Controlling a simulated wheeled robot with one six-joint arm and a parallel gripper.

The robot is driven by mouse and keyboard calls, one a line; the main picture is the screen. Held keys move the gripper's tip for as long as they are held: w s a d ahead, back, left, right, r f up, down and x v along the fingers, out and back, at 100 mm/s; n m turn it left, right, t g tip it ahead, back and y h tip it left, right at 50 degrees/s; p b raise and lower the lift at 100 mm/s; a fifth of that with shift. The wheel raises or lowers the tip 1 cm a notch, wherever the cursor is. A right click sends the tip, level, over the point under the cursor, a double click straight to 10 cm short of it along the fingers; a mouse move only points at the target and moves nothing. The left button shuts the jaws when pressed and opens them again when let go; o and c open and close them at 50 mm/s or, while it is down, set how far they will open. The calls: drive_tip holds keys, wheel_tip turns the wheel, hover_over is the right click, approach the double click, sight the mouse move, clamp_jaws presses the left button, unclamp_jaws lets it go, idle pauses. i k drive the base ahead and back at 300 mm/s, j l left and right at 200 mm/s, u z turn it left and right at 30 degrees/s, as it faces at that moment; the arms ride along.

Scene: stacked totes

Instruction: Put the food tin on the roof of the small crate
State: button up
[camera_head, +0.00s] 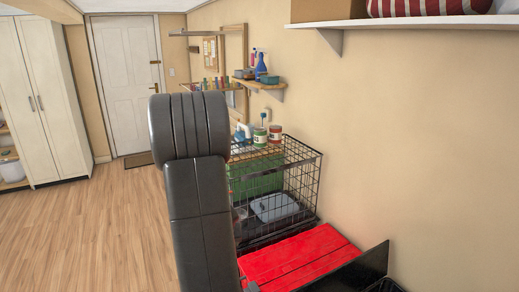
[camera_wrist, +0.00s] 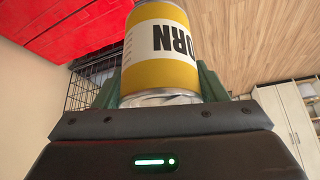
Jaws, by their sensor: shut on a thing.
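A food tin (camera_wrist: 163,50) with a yellow and white label reading "ORN" fills the upper middle of the wrist view. My gripper (camera_wrist: 160,85) is shut on it, with a dark green finger on each side. The tin's metal end faces my palm. In the head view my arm hides both gripper and tin. A black wire crate (camera_head: 298,172) stands against the right wall, its flat wire roof partly behind my arm. Part of its mesh also shows behind the tin in the wrist view (camera_wrist: 85,92). I cannot tell the gap between tin and roof.
Paint-like cans (camera_head: 260,137) and a bottle appear at the wire roof's far end. A lidded container (camera_head: 274,207) sits inside the crate. A red slatted surface (camera_head: 300,260) lies in front. A wall shelf (camera_head: 400,22) overhangs at right. Open floor (camera_head: 90,240) lies left.

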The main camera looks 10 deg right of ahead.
sight(245, 161)
drive_tip(key=i+j+z, duration=0.15)
drive_tip(key=i+j, duration=0.4)
drive_tip(key=i+j+z, duration=0.1)
drive_tip(key=i+j, duration=0.5)
drive_tip(key=i+j+z, duration=0.15)
drive_tip(key=i+j, duration=0.4)
drive_tip(key=j, duration=0.2)
